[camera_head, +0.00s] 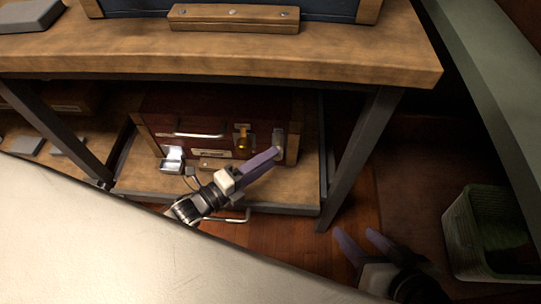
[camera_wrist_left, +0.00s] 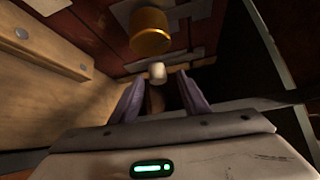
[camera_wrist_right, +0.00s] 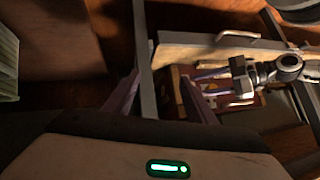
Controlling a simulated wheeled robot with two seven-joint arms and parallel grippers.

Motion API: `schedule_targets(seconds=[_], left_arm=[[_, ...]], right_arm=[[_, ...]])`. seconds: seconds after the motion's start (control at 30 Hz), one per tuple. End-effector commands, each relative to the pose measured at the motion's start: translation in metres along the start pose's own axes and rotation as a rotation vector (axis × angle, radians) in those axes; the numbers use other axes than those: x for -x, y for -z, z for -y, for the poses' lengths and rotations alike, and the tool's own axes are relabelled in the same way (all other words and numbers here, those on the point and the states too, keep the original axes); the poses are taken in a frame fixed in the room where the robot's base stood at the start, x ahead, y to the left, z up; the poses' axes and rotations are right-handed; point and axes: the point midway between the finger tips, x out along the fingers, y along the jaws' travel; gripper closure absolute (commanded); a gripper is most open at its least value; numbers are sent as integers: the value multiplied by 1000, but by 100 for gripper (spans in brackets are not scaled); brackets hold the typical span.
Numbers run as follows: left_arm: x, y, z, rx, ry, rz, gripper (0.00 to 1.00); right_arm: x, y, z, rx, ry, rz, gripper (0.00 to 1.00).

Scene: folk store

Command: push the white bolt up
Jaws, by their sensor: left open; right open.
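A dark red wooden box (camera_head: 190,108) stands on the lower shelf, with a long metal handle and a brass cylinder (camera_head: 243,141) on its front. In the left wrist view the brass cylinder (camera_wrist_left: 151,30) is above, and the white bolt's round knob (camera_wrist_left: 157,72) is just below it. My left gripper (camera_head: 277,153) is open at the box's right front. In its wrist view the fingers (camera_wrist_left: 160,82) stand either side of the white knob's line; contact cannot be told. My right gripper (camera_head: 360,232) is open and empty, low and right of the shelf.
The upper wooden shelf (camera_head: 220,60) overhangs the box, and a dark metal leg (camera_head: 358,160) stands to its right. A green basket (camera_head: 490,232) is on the floor at far right. A pale surface (camera_head: 90,240) fills the lower left.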

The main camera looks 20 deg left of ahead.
Motion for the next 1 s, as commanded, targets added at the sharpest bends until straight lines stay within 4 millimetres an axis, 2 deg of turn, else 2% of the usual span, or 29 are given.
schedule_targets(seconds=[0.03,0.2,0.4,0.6,1.0], left_arm=[[12,0,2,0,-5,0,58],[47,0,2,1,-4,0,58],[76,-1,2,0,0,1,58],[85,-1,2,-1,2,0,58],[84,-1,1,-1,2,1,58]], right_arm=[[3,1,0,3,-6,10,49],[0,-13,-9,14,-35,66,49],[-2,-17,-16,16,-58,76,49],[0,-17,-16,8,-63,60,49],[0,-18,-16,3,-63,59,49]])
